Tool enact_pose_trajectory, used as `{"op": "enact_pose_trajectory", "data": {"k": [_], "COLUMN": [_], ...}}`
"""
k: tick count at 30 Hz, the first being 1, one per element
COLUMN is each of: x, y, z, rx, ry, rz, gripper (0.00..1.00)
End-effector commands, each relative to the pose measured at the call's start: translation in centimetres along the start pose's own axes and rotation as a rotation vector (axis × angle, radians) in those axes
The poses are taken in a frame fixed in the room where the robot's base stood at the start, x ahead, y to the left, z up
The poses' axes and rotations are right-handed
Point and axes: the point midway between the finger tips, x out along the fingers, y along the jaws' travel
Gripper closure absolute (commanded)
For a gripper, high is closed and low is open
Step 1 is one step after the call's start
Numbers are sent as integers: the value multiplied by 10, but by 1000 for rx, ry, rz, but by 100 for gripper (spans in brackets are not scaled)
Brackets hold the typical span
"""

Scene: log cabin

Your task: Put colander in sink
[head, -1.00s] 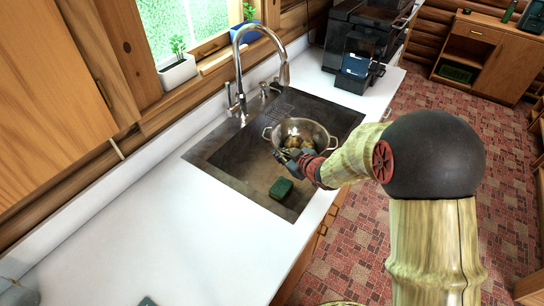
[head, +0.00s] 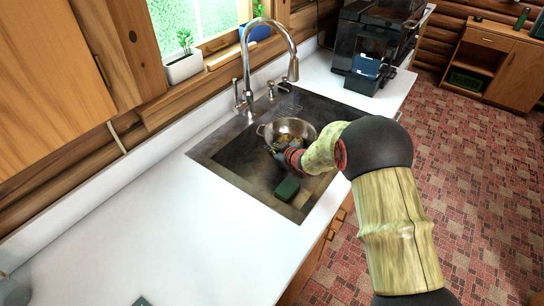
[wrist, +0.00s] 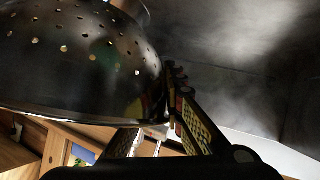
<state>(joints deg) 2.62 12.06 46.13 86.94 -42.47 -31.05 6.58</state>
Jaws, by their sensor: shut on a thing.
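The metal colander (head: 288,130) with side handles is over the dark sink (head: 228,160), near its middle and below the faucet. My gripper (head: 277,153) is at the colander's near left side, shut on its edge or handle; the exact contact is small in the head view. In the wrist view the perforated colander (wrist: 75,60) fills the upper left, close beside the gripper fingers (wrist: 172,125). I cannot tell whether the colander touches the sink bottom. Something brownish shows inside the colander.
A green sponge (head: 287,189) lies in the sink's near part. A tall chrome faucet (head: 247,65) arches over the sink from the wall side. A black coffee machine (head: 368,50) stands on the counter beyond. The white counter (head: 170,230) at the near left is mostly clear.

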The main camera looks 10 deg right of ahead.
Motion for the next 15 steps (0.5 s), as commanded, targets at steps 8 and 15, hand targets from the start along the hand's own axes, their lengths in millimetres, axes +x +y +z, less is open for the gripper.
{"op": "enact_pose_trajectory", "data": {"k": [8, 15], "x": [19, 18], "y": [-9, -8], "z": [26, 24], "rx": [-1, -2], "ry": [2, 3], "rz": [1, 1], "gripper": [100, 100]}}
